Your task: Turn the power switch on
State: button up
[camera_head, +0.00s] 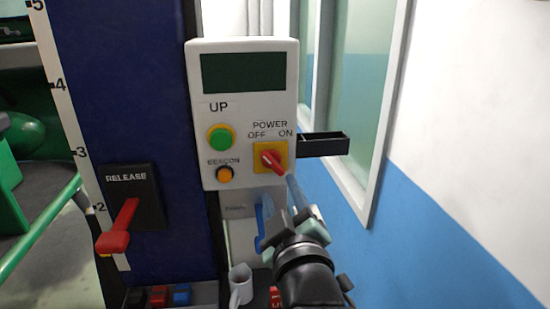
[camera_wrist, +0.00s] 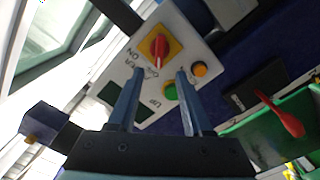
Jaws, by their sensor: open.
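The power switch (camera_head: 271,158) is a red rotary knob on a yellow plate, on the right side of a white control panel (camera_head: 244,85). OFF is printed above its left and ON above its right. The knob lies slanted, with a pale mark towards the upper left, the OFF side. My gripper (camera_head: 276,194) is just below the switch, its blue fingers open. In the wrist view the switch (camera_wrist: 160,47) appears just beyond and between the two open fingertips (camera_wrist: 160,72). I cannot tell whether a finger touches the knob.
A green UP button (camera_head: 220,138) and an orange beacon button (camera_head: 225,174) sit left of the switch. A red release lever (camera_head: 118,226) is farther left. A black open holder (camera_head: 323,145) juts out at the panel's right.

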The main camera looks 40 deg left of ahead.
aim_at(272, 165)
jog(key=p+x, duration=0.3)
jog(key=x, duration=0.6)
jog(key=shift+w+a, duration=0.1)
jog(key=shift+w, duration=0.15)
grip_shut()
